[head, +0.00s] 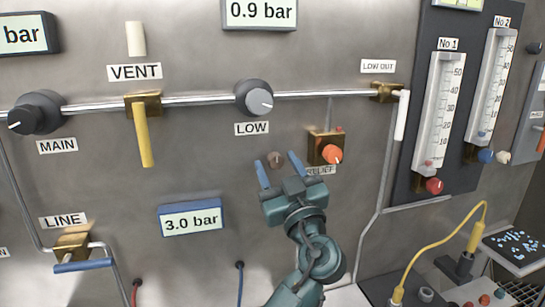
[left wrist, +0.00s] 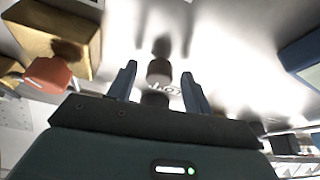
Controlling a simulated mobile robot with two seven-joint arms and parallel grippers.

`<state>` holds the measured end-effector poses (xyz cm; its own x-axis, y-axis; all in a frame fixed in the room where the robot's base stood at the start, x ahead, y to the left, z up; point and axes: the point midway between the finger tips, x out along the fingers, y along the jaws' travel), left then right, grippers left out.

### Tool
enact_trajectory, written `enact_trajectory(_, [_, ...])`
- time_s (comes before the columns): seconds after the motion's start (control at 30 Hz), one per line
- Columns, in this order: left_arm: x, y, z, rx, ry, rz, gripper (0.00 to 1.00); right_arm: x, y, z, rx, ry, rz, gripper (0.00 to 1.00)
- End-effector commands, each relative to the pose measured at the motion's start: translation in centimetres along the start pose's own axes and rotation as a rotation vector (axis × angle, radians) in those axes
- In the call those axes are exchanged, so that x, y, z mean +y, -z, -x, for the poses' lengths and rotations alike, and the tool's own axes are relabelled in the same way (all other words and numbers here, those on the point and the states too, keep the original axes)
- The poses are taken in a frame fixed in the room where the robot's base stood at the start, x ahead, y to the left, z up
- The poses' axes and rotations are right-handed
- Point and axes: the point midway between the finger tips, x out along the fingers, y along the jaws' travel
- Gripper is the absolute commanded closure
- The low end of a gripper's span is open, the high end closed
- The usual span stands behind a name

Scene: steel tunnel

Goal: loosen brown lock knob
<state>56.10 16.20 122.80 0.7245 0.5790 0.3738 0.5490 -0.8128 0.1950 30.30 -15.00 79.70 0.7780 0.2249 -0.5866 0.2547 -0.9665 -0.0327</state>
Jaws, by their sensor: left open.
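The brown lock knob (head: 276,159) is a small round knob on the steel panel, left of the orange relief knob. In the left wrist view the lock knob (left wrist: 159,70) looks dark and appears between the two blue fingertips. My left gripper (head: 277,163) is open, with one finger on each side of the knob in the picture. I see no finger touching it, and how deep the fingers reach around it is hard to tell. My right gripper is not in view.
The orange relief knob (head: 332,154) on its brass block (head: 318,142) sits close to the right of the gripper. The grey LOW knob (head: 254,97) and a pipe (head: 318,93) are above. A 3.0 bar display (head: 191,219) is at lower left. Bare panel lies between.

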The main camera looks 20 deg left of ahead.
Motion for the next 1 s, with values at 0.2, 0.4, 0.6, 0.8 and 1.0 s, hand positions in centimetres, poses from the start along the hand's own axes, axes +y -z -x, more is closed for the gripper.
enact_trajectory(0.2, [0.11, 0.13, 0.11, 0.0, 0.0, 0.0, 0.5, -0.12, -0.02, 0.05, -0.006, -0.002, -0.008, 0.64])
enact_trajectory(0.4, [0.1, 0.12, 0.11, 0.0, 0.0, 0.001, 0.5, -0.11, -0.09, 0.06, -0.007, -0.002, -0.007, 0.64])
enact_trajectory(0.6, [0.1, 0.13, 0.09, 0.0, 0.0, 0.001, 0.65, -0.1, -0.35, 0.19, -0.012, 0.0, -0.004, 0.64])
enact_trajectory(0.8, [0.09, 0.15, 0.08, 0.0, 0.0, 0.001, 0.82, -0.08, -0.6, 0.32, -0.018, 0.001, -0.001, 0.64])
enact_trajectory(1.0, [0.08, 0.15, 0.08, 0.0, 0.0, 0.0, 0.94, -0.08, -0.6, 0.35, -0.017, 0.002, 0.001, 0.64])
